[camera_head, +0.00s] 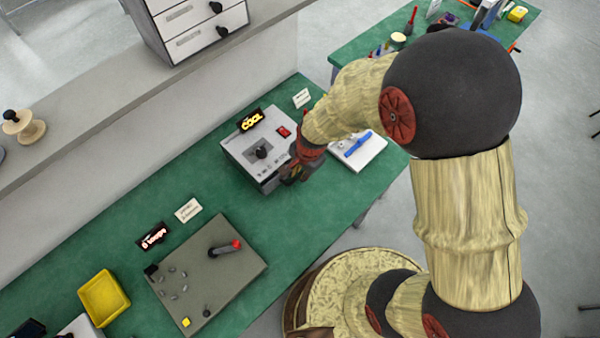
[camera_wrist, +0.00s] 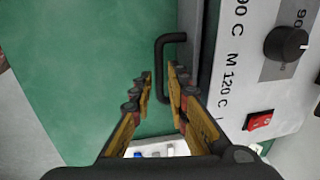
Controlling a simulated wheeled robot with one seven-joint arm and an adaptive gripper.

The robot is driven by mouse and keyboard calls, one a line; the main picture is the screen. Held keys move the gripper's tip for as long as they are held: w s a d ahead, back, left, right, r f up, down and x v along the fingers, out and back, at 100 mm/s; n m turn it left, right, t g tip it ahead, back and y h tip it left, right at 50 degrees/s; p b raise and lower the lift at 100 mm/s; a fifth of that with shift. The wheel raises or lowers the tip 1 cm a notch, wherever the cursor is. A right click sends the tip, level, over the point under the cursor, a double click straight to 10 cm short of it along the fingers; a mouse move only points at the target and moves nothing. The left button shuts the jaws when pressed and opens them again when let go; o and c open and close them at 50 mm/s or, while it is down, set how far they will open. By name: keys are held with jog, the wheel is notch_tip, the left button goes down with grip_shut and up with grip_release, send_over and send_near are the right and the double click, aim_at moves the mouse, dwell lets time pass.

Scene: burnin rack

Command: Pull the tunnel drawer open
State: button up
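The tunnel unit, a light grey box (camera_head: 246,146), stands on the green bench, with a knob and a red switch on top. In the wrist view its labelled panel (camera_wrist: 236,78) is on the right. A black bar handle (camera_wrist: 160,62) stands out from its dark side face; the drawer's outline is not clear, and I see no open gap. My gripper (camera_head: 293,175) is at the box's near right side, hiding the handle in the head view. In the wrist view my gripper (camera_wrist: 160,84) is open, one fingertip on each side of the bar, without clear contact.
A white tray with a blue item (camera_head: 372,158) lies just right of the box. A grey board with a red-tipped lever (camera_head: 215,285) and a yellow bin (camera_head: 104,298) are at lower left. A drawer cabinet (camera_head: 205,35) stands on the shelf behind. Green bench in front of the handle is clear.

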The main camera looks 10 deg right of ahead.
jog(key=shift+c, duration=1.4)
grip_shut()
